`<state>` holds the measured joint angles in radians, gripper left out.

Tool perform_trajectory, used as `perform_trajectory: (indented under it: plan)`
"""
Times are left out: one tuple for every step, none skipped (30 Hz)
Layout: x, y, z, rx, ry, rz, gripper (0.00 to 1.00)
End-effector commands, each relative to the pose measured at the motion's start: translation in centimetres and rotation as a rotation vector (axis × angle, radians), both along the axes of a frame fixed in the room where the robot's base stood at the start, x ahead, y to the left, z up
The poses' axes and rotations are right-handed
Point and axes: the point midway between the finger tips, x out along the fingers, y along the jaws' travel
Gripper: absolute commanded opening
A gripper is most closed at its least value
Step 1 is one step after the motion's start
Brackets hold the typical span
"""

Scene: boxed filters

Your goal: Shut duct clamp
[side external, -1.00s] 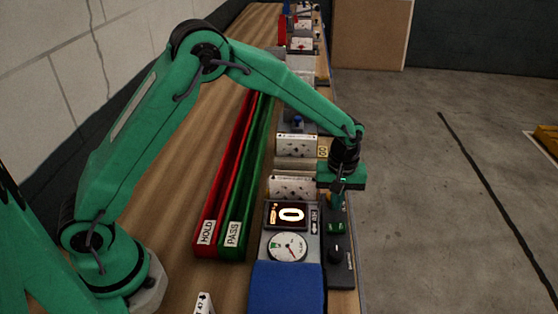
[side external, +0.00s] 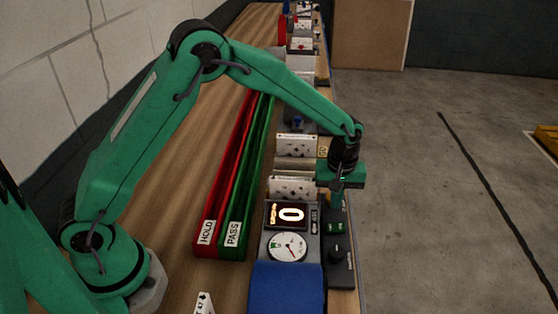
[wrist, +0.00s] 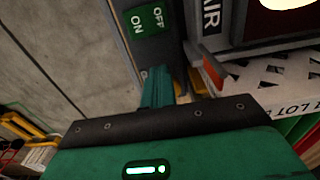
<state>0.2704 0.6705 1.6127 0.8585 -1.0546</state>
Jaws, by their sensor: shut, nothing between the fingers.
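My gripper (side external: 337,200) is shut and empty, pointing down at the far end of the dark control strip (side external: 350,270). In the wrist view its closed fingertips (wrist: 158,85) are just beyond the green ON/OFF switch (wrist: 148,20). That switch (side external: 335,227) and a black knob (side external: 337,253) sit on the strip nearer the camera. I cannot make out the duct clamp for certain; what lies under my gripper is hidden. A patterned filter box (side external: 290,187) stands upright left of my gripper, behind the lit display (side external: 287,215), which reads 0.
A round gauge (side external: 288,247) and a blue block (side external: 288,287) lie in front of the display. The red HOLD channel (side external: 206,237) and green PASS channel (side external: 233,238) run along the left. More boxes stand farther back. The bench's right edge is close to the strip.

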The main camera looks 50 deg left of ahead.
Motion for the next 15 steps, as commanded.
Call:
perform_trajectory:
  plan:
    - [0.02,0.19,-0.01,0.0,-0.001,0.003,0.0]
    - [-0.01,0.22,-0.02,-0.001,-0.001,0.003,0.0]
    - [-0.06,0.25,-0.02,-0.001,-0.001,0.004,0.0]
    - [-0.09,0.29,-0.03,-0.001,-0.001,0.004,0.0]
    - [-0.13,0.33,-0.03,0.0,0.0,0.004,0.0]
    - [-0.18,0.37,-0.04,0.0,0.0,0.004,0.0]
    - [-0.21,0.41,-0.04,0.0,0.0,0.004,0.0]
    - [-0.23,0.45,-0.04,0.0,0.0,0.004,0.0]
    - [-0.28,0.49,-0.04,-0.001,-0.001,0.004,0.0]
    - [-0.3,0.53,-0.03,-0.001,-0.001,0.004,0.0]
    - [-0.33,0.56,-0.03,0.0,-0.001,0.004,0.0]
    - [-0.36,0.6,-0.03,0.0,-0.001,0.004,0.0]
    - [-0.38,0.64,-0.02,0.0,-0.001,0.004,0.0]
    - [-0.4,0.67,-0.02,0.0,-0.001,0.005,0.0]
    - [-0.42,0.71,-0.02,0.0,-0.001,0.005,0.0]
